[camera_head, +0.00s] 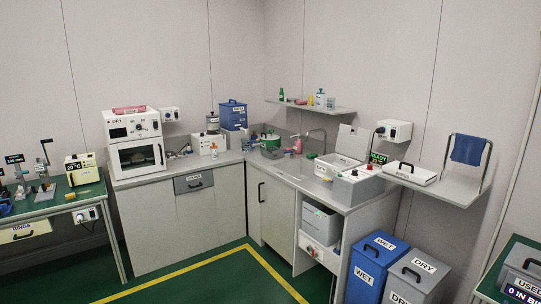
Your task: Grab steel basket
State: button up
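I cannot clearly make out a steel basket in the head camera view. A grey box-shaped unit (358,186) stands at the right end of the counter, with a green READY display (377,158) above it. Its top is too small to tell whether anything sits inside. A white lid-like panel with a dark handle (411,174) lies on the wall shelf (455,191) to its right. My gripper is not in view.
Blue WET bin (371,270) and grey DRY bin (418,272) stand below the counter's right end. A green-topped bench (62,195) is at left, another table (510,262) at lower right. The green floor inside the yellow line (180,273) is clear.

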aim_at(264, 152)
jog(key=u, duration=0.25)
jog(key=i, duration=1.85)
jog(key=u, duration=0.55)
jog(key=i, duration=3.55)
jog(key=z, duration=0.1)
